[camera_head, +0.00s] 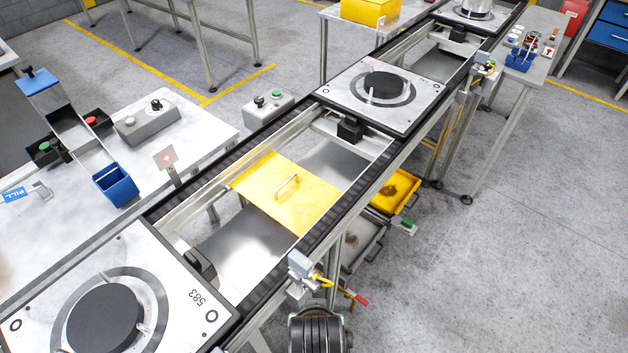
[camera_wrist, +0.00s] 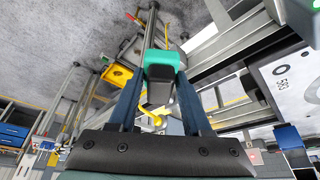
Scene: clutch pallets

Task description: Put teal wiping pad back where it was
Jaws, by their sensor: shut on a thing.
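The teal wiping pad (camera_wrist: 161,57) is a small block with a teal top and a dark lower part, seen in the wrist view. My gripper (camera_wrist: 161,80) is shut on it, with one dark blue finger on each side. The pad is held in the air, with the conveyor frame and floor behind it. I cannot make out the pad or my gripper in the head view. No empty spot clearly marked for the pad can be told in either view.
A conveyor carries pallets with dark discs, one numbered 583 (camera_head: 166,292). A yellow plate with a handle (camera_head: 310,205) bridges its rails. A yellow tray (camera_head: 407,183) sits below the right rail. A left workbench (camera_head: 55,245) holds a blue bin (camera_head: 117,186). The right floor is open.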

